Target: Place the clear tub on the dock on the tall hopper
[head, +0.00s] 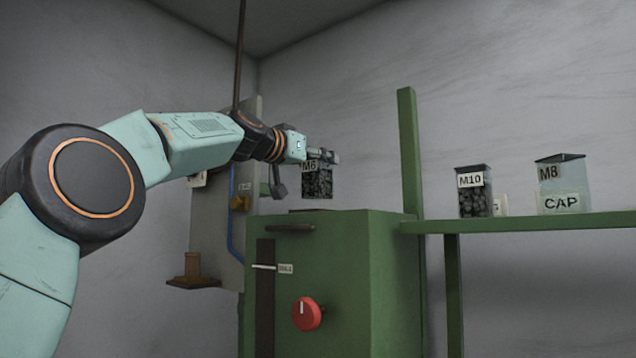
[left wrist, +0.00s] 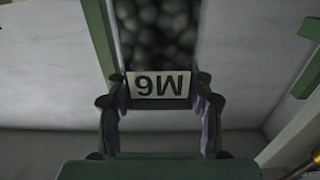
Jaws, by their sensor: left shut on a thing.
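My left gripper (head: 322,156) is shut on a clear tub (head: 318,184) filled with dark pieces and labelled M6. The tub hangs upright over the top of the green tall hopper (head: 330,270). A thin dark edge, perhaps the dock (head: 320,210), shows on the hopper's top just below the tub; I cannot tell whether they touch. In the left wrist view the fingers (left wrist: 158,105) grip the tub (left wrist: 155,40) at its label, which reads upside down. My right gripper is not in view.
A green shelf (head: 540,222) at right bears a dark-filled tub labelled M10 (head: 475,196) and a clear tub labelled M8 and CAP (head: 563,188). A green post (head: 408,150) rises right of the hopper. A red knob (head: 306,314) is on its front. A grey panel (head: 215,225) stands left.

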